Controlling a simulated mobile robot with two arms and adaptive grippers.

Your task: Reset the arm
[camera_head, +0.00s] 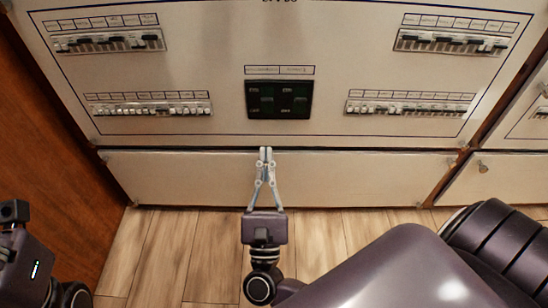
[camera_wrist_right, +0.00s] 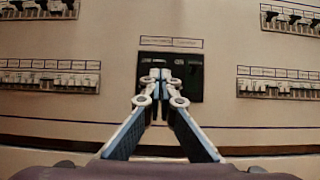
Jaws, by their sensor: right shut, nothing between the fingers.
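My right gripper (camera_head: 265,155) is shut and empty in the head view. It points up toward the breaker panel (camera_head: 210,75), with its fingertips just below the black switch block (camera_head: 279,99) in the panel's middle. In the right wrist view my right gripper (camera_wrist_right: 161,76) has its two fingertips together, overlapping the lower part of the black switch block (camera_wrist_right: 190,64). I cannot tell if the tips touch the panel. Part of my left arm shows at the lower left of the head view, but its gripper fingers are not visible.
Rows of breakers sit at the upper left (camera_head: 108,40), lower left (camera_head: 150,105), upper right (camera_head: 452,40) and lower right (camera_head: 410,107). A wooden side wall (camera_head: 50,130) stands at the left. Bare wood floor (camera_head: 170,250) lies below the panel.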

